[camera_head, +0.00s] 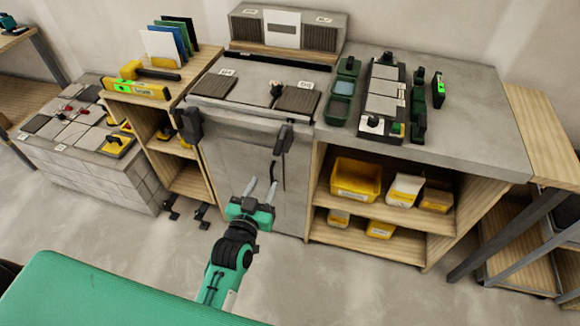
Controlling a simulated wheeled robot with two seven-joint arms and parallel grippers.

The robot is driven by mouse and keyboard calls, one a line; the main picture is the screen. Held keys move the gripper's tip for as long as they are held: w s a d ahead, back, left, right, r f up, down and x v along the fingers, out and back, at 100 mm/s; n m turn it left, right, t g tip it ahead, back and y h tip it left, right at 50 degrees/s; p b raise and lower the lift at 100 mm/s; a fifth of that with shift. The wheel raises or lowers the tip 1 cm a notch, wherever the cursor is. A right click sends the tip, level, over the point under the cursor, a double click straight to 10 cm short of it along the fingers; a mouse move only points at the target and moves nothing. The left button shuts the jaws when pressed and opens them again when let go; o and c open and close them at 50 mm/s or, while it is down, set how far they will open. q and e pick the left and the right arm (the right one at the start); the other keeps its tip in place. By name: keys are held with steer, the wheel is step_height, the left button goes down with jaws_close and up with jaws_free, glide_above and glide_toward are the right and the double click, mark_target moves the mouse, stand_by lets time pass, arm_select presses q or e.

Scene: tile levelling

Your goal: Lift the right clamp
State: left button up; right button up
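The right clamp (284,139) is black and hangs at the front edge of the grey worktop, its thin bar running down in front of the grey panel. A second, similar black clamp (188,126) sits at the left end of the same edge. My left gripper (261,187) is green and black with pale fingers. It is in front of the bench, below and a little left of the right clamp. Its fingers are apart with nothing visible between them. My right gripper is out of view.
Dark tiles (297,99) lie on the worktop behind the clamps. A tile row (383,87) with green and black tools stands to the right.

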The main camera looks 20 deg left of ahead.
mark_target(276, 155)
arm_select(q)
steer(key=w, duration=0.4)
steer(key=w+p, duration=0.1)
steer(key=w, duration=0.4)
steer(key=w+r, duration=0.1)
steer(key=w, duration=0.3)
steer(key=shift+w+d+r+p, duration=0.1)
steer(key=shift+w+d+p, duration=0.15)
steer(key=shift+w+p, duration=0.15)
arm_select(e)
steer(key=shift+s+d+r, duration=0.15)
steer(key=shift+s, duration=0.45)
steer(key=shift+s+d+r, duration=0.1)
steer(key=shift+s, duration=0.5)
arm_select(q)
steer(key=shift+c, duration=0.4)
jaws_close()
